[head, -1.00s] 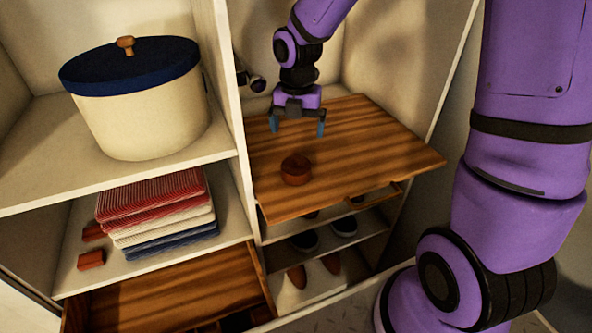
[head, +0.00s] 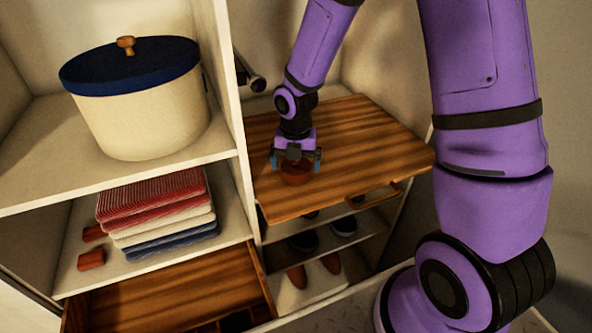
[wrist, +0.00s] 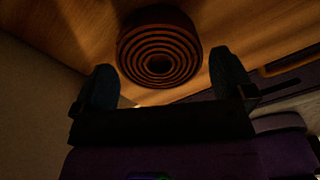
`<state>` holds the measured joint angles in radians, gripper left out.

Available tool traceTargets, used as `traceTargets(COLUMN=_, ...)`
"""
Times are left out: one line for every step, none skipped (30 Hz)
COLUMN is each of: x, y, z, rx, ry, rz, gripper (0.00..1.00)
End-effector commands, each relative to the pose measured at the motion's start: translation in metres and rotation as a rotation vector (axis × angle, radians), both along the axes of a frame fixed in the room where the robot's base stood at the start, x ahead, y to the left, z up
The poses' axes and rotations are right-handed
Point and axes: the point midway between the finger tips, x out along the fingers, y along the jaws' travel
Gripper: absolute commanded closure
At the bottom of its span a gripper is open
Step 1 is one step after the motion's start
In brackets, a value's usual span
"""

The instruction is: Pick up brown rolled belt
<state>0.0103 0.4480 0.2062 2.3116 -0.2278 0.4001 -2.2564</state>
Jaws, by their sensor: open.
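The brown rolled belt (head: 296,174) lies on the wooden board (head: 372,148) in the right section of the closet. In the head view my gripper (head: 297,162) is just above and behind it, partly covering its top. In the wrist view the belt (wrist: 160,50) shows as a coil of rings, ahead of and between my two blue fingertips (wrist: 163,82). My gripper is open, with a finger toward each side of the belt. I cannot tell whether either finger touches it.
A white divider (head: 232,100) stands left of the board. Left of it are a cream basket with a blue lid (head: 140,105), folded striped cloths (head: 157,215) and small red rolls (head: 91,260). Shoes (head: 343,226) sit on shelves below. The board is otherwise clear.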

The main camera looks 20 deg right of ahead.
Motion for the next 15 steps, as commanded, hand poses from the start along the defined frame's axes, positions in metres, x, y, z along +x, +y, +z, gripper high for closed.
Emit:
traceTargets(x=-0.0003, y=-0.0003, z=-0.0045, rx=-0.001, ry=0.002, rz=0.000, gripper=0.00)
traceTargets(x=-0.0003, y=-0.0003, z=-0.0062, rx=-0.001, ry=0.002, rz=0.000, gripper=0.00)
traceTargets(x=-0.0002, y=-0.0002, z=-0.0079, rx=-0.001, ry=0.000, rz=0.000, gripper=0.00)
traceTargets(x=-0.0002, y=-0.0001, z=-0.0087, rx=-0.001, ry=0.000, rz=0.000, gripper=0.00)
traceTargets(x=-0.0001, y=-0.0002, z=-0.0091, rx=-0.001, ry=0.000, rz=0.000, gripper=0.00)
traceTargets(x=0.0000, y=-0.0002, z=-0.0092, rx=0.000, ry=-0.001, rz=0.000, gripper=0.00)
traceTargets(x=0.0000, y=-0.0002, z=-0.0092, rx=0.000, ry=-0.001, rz=0.000, gripper=0.00)
traceTargets(x=0.0001, y=-0.0003, z=-0.0090, rx=0.000, ry=-0.001, rz=0.000, gripper=0.00)
traceTargets(x=0.0001, y=-0.0003, z=-0.0090, rx=0.000, ry=-0.001, rz=0.000, gripper=0.00)
traceTargets(x=0.0001, y=-0.0003, z=-0.0089, rx=0.000, ry=-0.001, rz=0.000, gripper=0.00)
traceTargets(x=0.0001, y=-0.0003, z=-0.0089, rx=0.000, ry=-0.001, rz=0.000, gripper=0.02)
traceTargets(x=0.0001, y=-0.0004, z=-0.0088, rx=0.000, ry=-0.001, rz=0.000, gripper=0.11)
traceTargets(x=0.0001, y=-0.0004, z=-0.0088, rx=0.000, ry=-0.001, rz=0.000, gripper=0.18)
traceTargets(x=0.0002, y=-0.0003, z=-0.0088, rx=0.000, ry=-0.001, rz=0.000, gripper=0.25)
traceTargets(x=0.0001, y=-0.0004, z=-0.0087, rx=0.000, ry=-0.001, rz=-0.001, gripper=0.34)
